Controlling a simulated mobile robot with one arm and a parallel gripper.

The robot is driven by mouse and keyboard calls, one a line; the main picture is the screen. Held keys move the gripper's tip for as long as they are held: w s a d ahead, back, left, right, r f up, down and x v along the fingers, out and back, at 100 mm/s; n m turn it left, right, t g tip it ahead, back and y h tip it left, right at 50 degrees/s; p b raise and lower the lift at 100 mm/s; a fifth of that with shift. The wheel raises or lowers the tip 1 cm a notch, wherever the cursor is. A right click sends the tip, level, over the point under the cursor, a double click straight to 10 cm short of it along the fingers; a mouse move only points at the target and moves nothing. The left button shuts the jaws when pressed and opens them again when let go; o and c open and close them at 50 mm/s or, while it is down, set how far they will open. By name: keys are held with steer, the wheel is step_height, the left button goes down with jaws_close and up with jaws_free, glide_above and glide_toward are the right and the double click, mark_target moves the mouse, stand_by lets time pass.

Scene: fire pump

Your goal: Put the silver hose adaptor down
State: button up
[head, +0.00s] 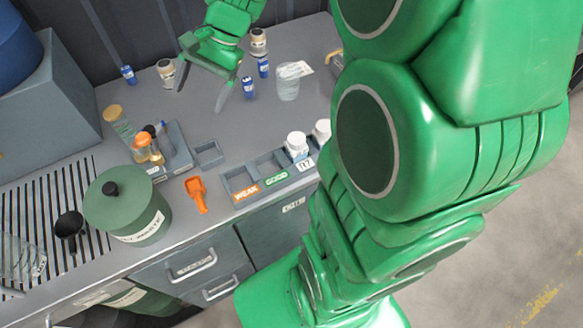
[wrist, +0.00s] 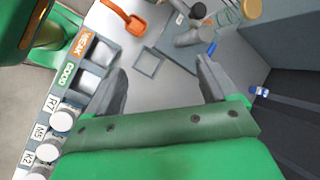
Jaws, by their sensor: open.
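My gripper (head: 204,90) is open over the back of the grey bench, fingers pointing down. In the wrist view its two dark fingers (wrist: 163,82) stand wide apart, with only bare bench top and part of a small square tray showing between them. I cannot make out a silver hose adaptor in either view. Nothing shows held between the fingers. The bench top (head: 225,122) is bare in front of the gripper.
Small blue vials (head: 248,88) and a clear beaker (head: 288,80) stand right of my gripper. A divided rack (head: 238,181), an orange scoop (head: 196,194), a small square tray (head: 207,153) and a green waste drum (head: 128,207) are nearer the front.

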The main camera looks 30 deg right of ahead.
steer(key=s+d+n+h, duration=0.3)
steer(key=s+n, duration=0.1)
steer(key=s, duration=0.8)
steer(key=s+d+f+n+g+h, duration=0.1)
steer(key=s+d+n+h, duration=0.2)
steer(key=s, duration=0.9)
steer(key=shift+s+d+n+g, duration=0.3)
steer(key=shift+d+n, duration=0.05)
steer(key=shift+n, duration=0.55)
steer(key=shift+f, duration=0.1)
